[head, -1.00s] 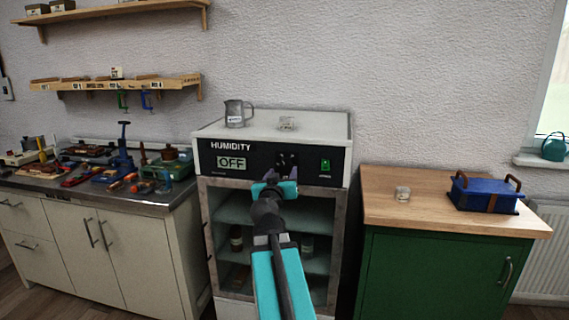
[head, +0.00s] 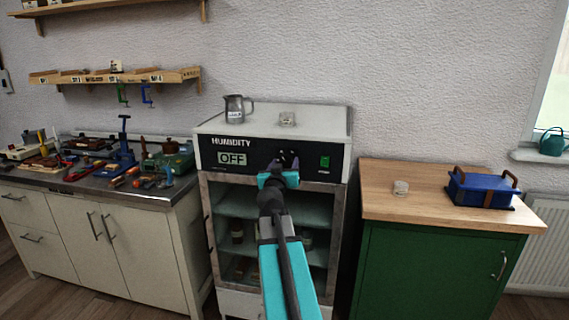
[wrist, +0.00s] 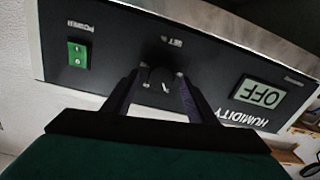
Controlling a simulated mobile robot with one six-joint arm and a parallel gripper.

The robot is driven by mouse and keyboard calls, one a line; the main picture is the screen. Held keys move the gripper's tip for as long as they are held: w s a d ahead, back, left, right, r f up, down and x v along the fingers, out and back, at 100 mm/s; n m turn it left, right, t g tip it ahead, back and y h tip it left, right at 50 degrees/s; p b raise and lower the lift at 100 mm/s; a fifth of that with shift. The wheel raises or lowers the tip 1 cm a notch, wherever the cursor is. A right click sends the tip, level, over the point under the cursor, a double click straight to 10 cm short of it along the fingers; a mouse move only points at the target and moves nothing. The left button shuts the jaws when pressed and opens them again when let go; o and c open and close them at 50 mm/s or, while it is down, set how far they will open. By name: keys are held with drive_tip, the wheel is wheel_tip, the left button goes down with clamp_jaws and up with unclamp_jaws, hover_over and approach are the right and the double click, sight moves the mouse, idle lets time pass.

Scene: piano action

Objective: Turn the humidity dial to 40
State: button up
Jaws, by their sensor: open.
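The humidity cabinet (head: 325,197) stands in the middle with a black control panel across its top front. The panel's display (head: 232,158) reads OFF. The dark dial (head: 289,158) sits right of the display, partly hidden by my gripper in the head view. In the wrist view, upside down, the dial (wrist: 160,82) lies between the two fingers of my gripper (wrist: 161,88). The fingers are open, one on each side of it; I cannot tell whether they touch it. A green power switch (wrist: 78,54) is beside the dial, and the display (wrist: 261,96) shows OFF there too.
A metal jug (head: 236,108) and a small glass jar (head: 287,118) stand on the cabinet top. A tool-covered bench (head: 100,195) is at left.

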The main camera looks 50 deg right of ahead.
drive_tip(key=shift+w+d, duration=0.25)
drive_tip(key=shift+d, duration=0.15)
drive_tip(key=c, duration=1)
drive_tip(key=shift+a, duration=0.35)
drive_tip(key=shift+c, duration=0.3)
drive_tip(key=shift+d, duration=0.2)
